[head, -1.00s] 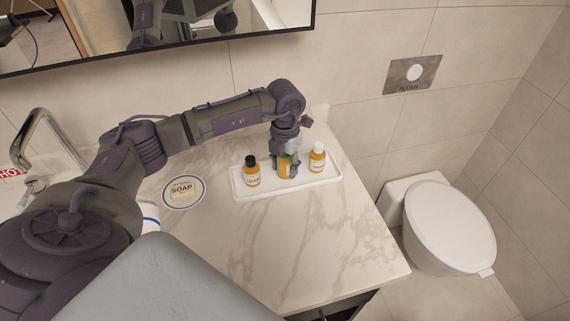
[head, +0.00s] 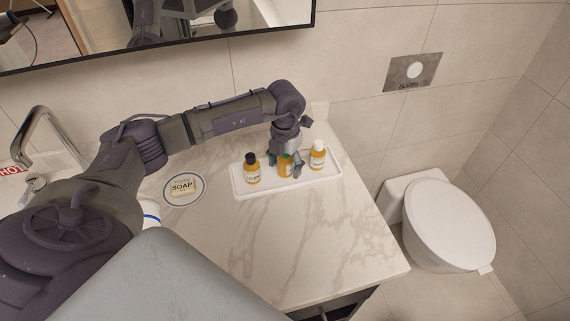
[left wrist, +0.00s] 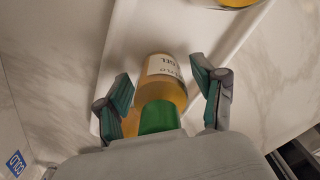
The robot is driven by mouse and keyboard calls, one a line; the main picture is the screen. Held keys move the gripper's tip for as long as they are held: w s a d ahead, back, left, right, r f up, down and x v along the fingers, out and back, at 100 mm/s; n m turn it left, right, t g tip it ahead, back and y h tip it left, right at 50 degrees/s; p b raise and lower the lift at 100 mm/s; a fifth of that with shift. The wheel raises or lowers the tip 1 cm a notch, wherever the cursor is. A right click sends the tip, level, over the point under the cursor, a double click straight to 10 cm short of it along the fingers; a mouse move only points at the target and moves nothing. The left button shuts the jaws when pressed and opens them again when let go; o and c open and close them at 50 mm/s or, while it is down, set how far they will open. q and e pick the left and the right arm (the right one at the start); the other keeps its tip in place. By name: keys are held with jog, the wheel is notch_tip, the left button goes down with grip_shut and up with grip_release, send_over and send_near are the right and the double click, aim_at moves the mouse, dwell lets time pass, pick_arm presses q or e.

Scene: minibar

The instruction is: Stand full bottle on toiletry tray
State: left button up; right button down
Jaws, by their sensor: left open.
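A white toiletry tray (head: 243,190) lies on the marble counter. A full orange bottle with a green cap (left wrist: 165,85) stands upright on it, between my open left gripper's fingers, in the left wrist view. The same bottle (head: 285,170) shows in the head view, partly hidden by my left gripper (head: 284,160). The fingers are on either side of the bottle, with gaps visible beside it. A black-capped orange bottle (head: 252,172) stands on the tray to the left, and a white-capped one (head: 317,157) to the right. My right gripper is not in view.
A tap (head: 45,140) is at the far left. A mirror hangs on the wall behind. The counter in front of the tray is clear. A toilet (head: 450,225) stands right of the counter.

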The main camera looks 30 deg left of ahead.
pick_arm(q)
notch_tip(320, 180, up, 11)
jog(key=shift+f+b, duration=0.15)
jog(key=shift+b, duration=1)
jog(key=shift+r, duration=0.65)
